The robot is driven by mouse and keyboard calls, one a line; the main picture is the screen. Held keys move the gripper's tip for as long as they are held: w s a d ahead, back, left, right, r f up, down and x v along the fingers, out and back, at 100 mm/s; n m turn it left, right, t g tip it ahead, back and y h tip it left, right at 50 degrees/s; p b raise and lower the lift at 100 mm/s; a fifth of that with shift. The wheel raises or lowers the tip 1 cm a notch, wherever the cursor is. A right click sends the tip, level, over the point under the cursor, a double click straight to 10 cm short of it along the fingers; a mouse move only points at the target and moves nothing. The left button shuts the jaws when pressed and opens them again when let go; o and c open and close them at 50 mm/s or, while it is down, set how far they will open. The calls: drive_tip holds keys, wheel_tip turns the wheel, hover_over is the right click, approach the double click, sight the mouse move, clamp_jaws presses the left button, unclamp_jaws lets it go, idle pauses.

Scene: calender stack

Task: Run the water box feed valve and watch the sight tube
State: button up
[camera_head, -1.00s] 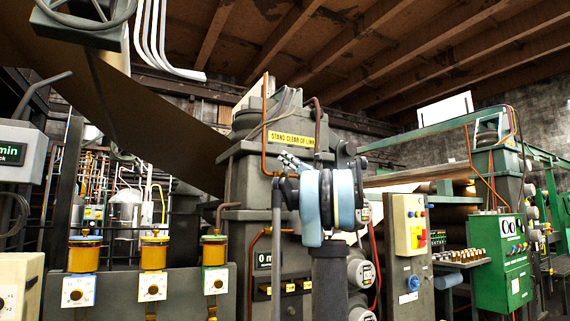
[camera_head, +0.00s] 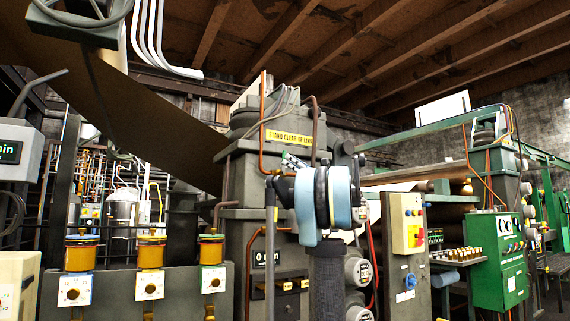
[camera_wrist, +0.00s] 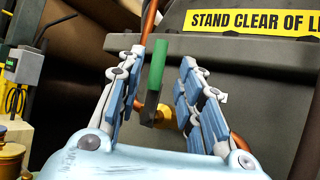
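In the wrist view, a lever valve with a green handle (camera_wrist: 157,64) and a brass body (camera_wrist: 164,115) sits on a copper pipe in front of a dark grey housing. I take it for the feed valve; no label on it shows. My gripper (camera_wrist: 160,75) is open. Its two blue-padded fingers stand either side of the green handle, with gaps on both sides and no visible contact. In the head view my gripper (camera_head: 292,160) is small and partly hidden by my arm, against the grey machine. I cannot pick out a sight tube for certain.
A yellow "stand clear" sign (camera_head: 290,138) is on the grey machine. Amber cups (camera_head: 150,254) stand on a grey panel at left. A yellow switch box (camera_head: 413,222) and a green control box (camera_head: 497,262) are at right. A copper pipe (camera_head: 262,125) runs beside the machine.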

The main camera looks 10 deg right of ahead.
drive_tip(key=v, duration=0.7)
drive_tip(key=shift+d, duration=0.15)
drive_tip(key=shift+s+f, duration=0.1)
drive_tip(key=shift+f, duration=0.05)
